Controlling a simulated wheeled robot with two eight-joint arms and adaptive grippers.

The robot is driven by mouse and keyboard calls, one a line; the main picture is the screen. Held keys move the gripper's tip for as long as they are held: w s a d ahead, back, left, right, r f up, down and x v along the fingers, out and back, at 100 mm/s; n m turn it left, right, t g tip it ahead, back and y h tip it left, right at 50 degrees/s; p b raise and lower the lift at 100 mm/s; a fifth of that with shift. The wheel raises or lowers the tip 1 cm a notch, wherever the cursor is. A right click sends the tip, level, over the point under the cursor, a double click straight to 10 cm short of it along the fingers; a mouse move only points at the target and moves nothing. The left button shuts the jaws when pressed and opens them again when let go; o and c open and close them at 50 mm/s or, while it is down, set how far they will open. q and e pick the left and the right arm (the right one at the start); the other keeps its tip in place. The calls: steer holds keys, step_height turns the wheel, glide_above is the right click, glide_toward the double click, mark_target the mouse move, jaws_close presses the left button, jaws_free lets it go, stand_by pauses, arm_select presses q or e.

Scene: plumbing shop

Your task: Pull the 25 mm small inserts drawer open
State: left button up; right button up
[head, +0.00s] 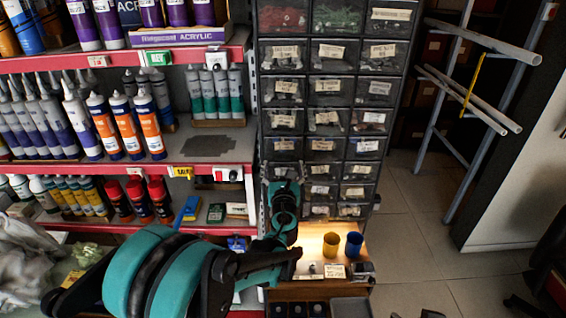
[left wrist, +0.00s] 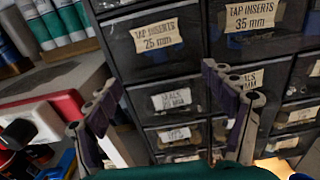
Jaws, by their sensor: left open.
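A drawer cabinet (head: 313,102) with small dark drawers and paper labels stands in the middle of the head view. In the left wrist view, a drawer labelled "TAP INSERTS 25 mm" (left wrist: 157,38) is at the upper left and looks shut. No label reading "small inserts" is legible. My left gripper (head: 284,192) is in front of the cabinet's lower left column, hiding part of some drawers. In the left wrist view its two fingers (left wrist: 160,77) are apart, below the 25 mm label, with nothing between them.
Beside that drawer is one labelled "TAP INSERTS 35 mm" (left wrist: 250,17). Shelves of tubes and bottles (head: 125,122) stand left of the cabinet. A lit ledge below holds a yellow cup (head: 331,245) and a blue cup (head: 354,245).

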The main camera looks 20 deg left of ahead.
arm_select(q)
steer(key=shift+b+x, duration=0.3)
steer(key=shift+x, duration=1.35)
steer(key=c, duration=1.7)
steer(key=p+v, duration=0.1)
steer(key=v, duration=1.5)
steer(key=o, duration=1.7)
steer(key=shift+w, duration=0.1)
steer(key=v, duration=1.2)
